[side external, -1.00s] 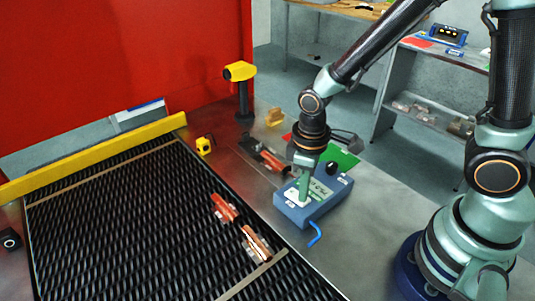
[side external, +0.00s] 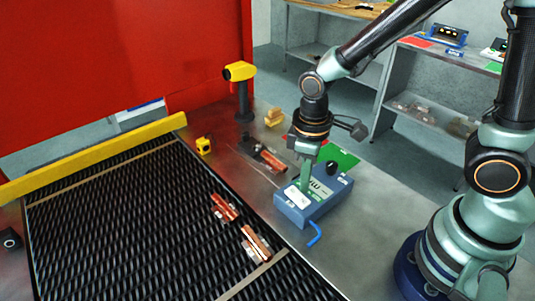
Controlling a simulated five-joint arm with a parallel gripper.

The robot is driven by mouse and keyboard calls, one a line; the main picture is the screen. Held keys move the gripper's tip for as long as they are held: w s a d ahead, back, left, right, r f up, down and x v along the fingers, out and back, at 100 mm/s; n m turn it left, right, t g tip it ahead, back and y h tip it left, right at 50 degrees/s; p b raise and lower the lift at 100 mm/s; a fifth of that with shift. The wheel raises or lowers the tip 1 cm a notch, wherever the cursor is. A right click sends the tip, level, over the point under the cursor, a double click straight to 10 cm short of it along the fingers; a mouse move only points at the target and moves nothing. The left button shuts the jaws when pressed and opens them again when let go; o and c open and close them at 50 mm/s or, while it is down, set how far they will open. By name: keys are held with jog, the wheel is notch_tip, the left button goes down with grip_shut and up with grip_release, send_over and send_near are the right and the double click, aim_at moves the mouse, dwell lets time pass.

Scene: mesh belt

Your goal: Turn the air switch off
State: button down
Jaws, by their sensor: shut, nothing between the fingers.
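The air switch appears to be on the blue control box (side external: 318,205), which has a black knob (side external: 331,168) at its back and pale labels on top. A blue hose or lever sticks out at its front right. My gripper (side external: 305,185) is shut and empty, pointing down at the left part of the box top. Its tips are at or just above the box surface; I cannot tell whether they touch. The fingers hide part of the box top, so the switch's position cannot be read.
A yellow scanner on a stand (side external: 240,90) and another copper part (side external: 270,160) stand behind the box. Bare table lies to the right of the box.

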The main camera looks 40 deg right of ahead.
aim_at(303, 200)
jog(key=shift+r, duration=1.8)
jog(key=d+r+m+t, duration=0.5)
jog(key=d+r, duration=0.4)
jog(key=r, duration=0.3)
jog(key=shift+s+r+m+t, duration=0.3)
jog(key=shift+s+m, duration=0.1)
jog(key=shift+m, duration=0.1)
